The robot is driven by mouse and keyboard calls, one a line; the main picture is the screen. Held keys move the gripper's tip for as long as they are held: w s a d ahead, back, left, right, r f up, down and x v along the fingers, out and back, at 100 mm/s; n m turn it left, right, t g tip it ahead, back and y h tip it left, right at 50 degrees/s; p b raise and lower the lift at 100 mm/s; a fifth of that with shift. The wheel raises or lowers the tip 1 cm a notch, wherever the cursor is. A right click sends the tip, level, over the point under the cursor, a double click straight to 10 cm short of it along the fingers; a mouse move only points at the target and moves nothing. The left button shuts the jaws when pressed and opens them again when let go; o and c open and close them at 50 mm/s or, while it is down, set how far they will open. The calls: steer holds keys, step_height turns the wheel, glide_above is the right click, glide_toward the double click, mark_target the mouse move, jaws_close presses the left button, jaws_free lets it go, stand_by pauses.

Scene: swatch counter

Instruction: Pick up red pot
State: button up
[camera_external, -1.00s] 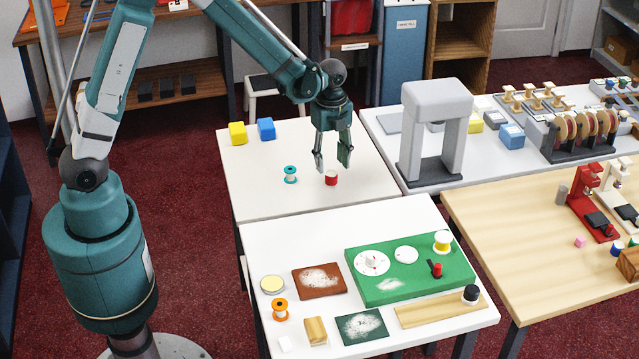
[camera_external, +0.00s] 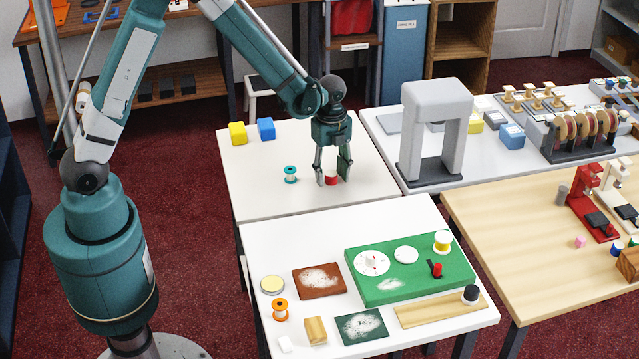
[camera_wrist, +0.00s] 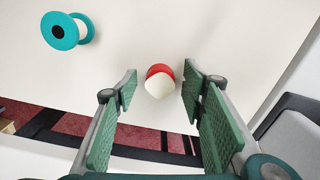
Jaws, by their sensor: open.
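The red pot (camera_external: 331,179) is small, with a red side and a pale top, and stands on the far white table. In the wrist view the pot (camera_wrist: 159,82) lies between the tips of my two green fingers, with a gap showing on each side. My gripper (camera_external: 332,178) is open and points down, one finger to either side of the pot. In the wrist view my gripper (camera_wrist: 160,88) holds nothing. I cannot tell exactly how low the fingertips are against the pot.
A teal spool (camera_external: 290,174) stands just left of the pot. Yellow (camera_external: 237,133) and blue (camera_external: 266,129) blocks sit at the table's back left. A grey arch (camera_external: 437,130) stands on the table to the right. The near white table holds a green board (camera_external: 400,287).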

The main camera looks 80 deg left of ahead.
mark_target(331, 175)
stand_by(0.5)
steer(key=c, duration=1)
steer(key=shift+r, duration=0.1)
step_height(331, 175, up, 10)
steer(key=shift+f+p, duration=0.1)
steer(key=shift+p, duration=0.6)
